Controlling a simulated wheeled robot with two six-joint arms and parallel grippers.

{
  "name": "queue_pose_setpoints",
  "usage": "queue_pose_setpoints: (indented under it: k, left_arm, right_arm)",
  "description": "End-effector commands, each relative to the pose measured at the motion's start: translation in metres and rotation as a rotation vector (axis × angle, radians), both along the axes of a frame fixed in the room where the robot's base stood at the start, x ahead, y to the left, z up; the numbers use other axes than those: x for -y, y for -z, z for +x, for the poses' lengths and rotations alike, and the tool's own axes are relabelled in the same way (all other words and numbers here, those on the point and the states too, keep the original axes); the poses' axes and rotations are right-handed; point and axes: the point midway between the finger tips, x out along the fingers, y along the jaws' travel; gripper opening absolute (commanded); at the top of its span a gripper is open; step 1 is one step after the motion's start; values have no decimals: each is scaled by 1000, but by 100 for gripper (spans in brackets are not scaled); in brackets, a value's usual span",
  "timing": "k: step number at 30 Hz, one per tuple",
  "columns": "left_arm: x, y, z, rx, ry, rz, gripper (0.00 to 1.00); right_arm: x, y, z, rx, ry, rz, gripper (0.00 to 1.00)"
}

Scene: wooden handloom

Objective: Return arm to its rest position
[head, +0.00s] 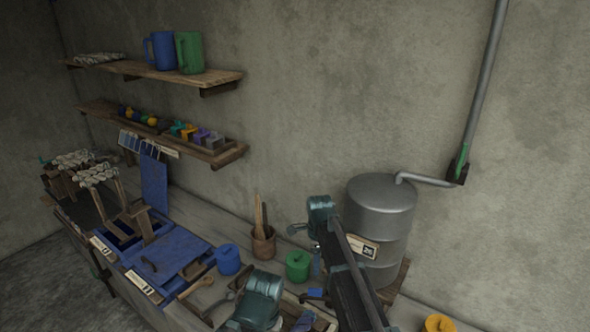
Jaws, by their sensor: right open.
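My right arm rises from the lower right edge, in front of the metal tank. My right gripper (305,246) is at its far end, between the wooden cup and the tank, above the bench near the green lidded pot (298,265). It is open, with nothing seen between its fingers. A teal arm part of mine also shows low in the middle, over the bench. I cannot make out my left gripper.
The metal tank (380,210) stands against the wall, close to my right arm. A wooden cup of tools (263,245), a blue pot (228,260) and a yellow pot (439,323) stand on the bench. The loom (150,225) is at left. Wall shelves (215,78) hold mugs.

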Motion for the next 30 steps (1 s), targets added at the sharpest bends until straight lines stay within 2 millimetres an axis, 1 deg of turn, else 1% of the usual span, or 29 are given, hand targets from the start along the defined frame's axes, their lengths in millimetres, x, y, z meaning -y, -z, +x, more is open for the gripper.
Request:
queue_pose_setpoints:
  k: [1, 2, 5, 6, 11, 12, 15, 18, 21, 24, 27, 30]
  left_arm:
    - [0, 7, 0, 0, 1, 0, 0]
    - [0, 11, 0, 0, 1, 0, 0]
    - [0, 27, 0, 0, 2, 1, 0]
    - [0, 34, 0, 0, 3, 1, 0]
    - [0, 61, 0, 0, 6, 1, 0]
    - [0, 68, 0, 0, 7, 2, 0]
    - [0, 83, 0, 0, 9, 2, 0]
    - [0, 96, 0, -1, 11, 2, 0]
    - [0, 106, 0, 0, 13, 3, 0]
    - [0, 111, 0, -1, 14, 2, 0]
    - [0, 114, 0, -1, 14, 2, 0]
    - [0, 114, 0, -1, 14, 2, 0]
  right_arm:
    - [-4, 7, -12, -2, -51, -3, 49]
    - [-6, 11, -19, -3, -97, -5, 49]
    - [-16, 27, -54, -11, -320, -14, 49]
    - [-21, 34, -70, -15, -432, -18, 49]
    - [-35, 61, -135, -38, -907, -36, 49]
    - [-37, 67, -150, -46, -1023, -38, 49]
    - [-42, 83, -188, -67, -1310, -44, 49]
    - [-44, 95, -220, -86, -1567, -47, 49]
    - [-45, 105, -245, -103, -1773, -46, 49]
    - [-45, 110, -261, -118, -1918, -45, 49]
    - [-45, 113, -269, -127, -2005, -44, 49]
    - [-45, 113, -272, -130, -2040, -43, 49]
